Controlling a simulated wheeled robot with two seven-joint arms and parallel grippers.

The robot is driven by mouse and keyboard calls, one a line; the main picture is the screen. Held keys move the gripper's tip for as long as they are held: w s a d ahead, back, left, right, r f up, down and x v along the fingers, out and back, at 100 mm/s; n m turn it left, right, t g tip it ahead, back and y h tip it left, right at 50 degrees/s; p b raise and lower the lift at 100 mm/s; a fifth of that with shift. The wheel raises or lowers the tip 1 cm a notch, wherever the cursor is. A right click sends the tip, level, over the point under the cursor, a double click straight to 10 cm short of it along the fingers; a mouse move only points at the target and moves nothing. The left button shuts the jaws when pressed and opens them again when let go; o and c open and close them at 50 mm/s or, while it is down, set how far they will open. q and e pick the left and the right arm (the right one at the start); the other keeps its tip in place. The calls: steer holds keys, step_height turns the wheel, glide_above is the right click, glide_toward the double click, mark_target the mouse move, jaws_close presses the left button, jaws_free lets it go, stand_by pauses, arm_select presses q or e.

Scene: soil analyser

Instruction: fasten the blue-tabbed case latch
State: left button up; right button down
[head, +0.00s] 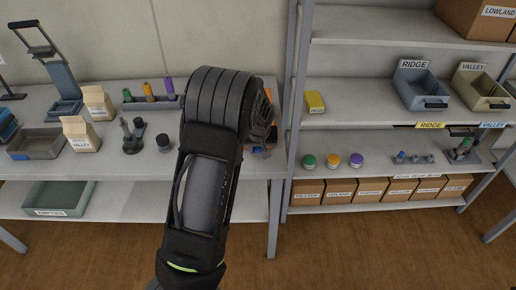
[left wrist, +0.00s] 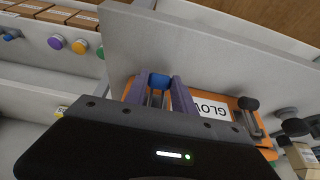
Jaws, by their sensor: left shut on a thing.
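The orange case (left wrist: 236,112) lies on the white bench, with a white label reading "GLOV…" upside down in the left wrist view. Only a small orange and dark part of it (head: 259,149) shows in the head view, beside my arm. The blue tab (left wrist: 160,80) of the latch sits at the case's edge, between the fingers of my left gripper (left wrist: 160,92), which is shut on it. My arm hides the fingers in the head view. The tab's lower part and the latch's catch are hidden, so I cannot tell whether it is fastened. My right gripper is not in view.
A dark-knobbed part (left wrist: 249,104) stands beside the label. On the bench left of my arm are a rack of colored-top tools (head: 150,103), a dark jar (head: 164,143) and a small carton (head: 80,134). A shelf unit upright (head: 289,110) rises close on the right.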

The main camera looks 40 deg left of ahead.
arm_select(q)
jaws_close()
steer(key=shift+w+f+t+y+b, duration=0.15)
steer(key=shift+f+t+y+b, duration=0.5)
steer(key=shift+b, duration=0.45)
steer(key=shift+w+a+r+t+y+b, duration=0.15)
steer(key=shift+t+y+b, duration=0.1)
steer(key=shift+t+b, duration=0.2)
steer(key=shift+r, duration=0.15)
steer(key=shift+a, duration=0.1)
steer(key=o, duration=0.9)
jaws_free()
steer(key=shift+c, duration=0.2)
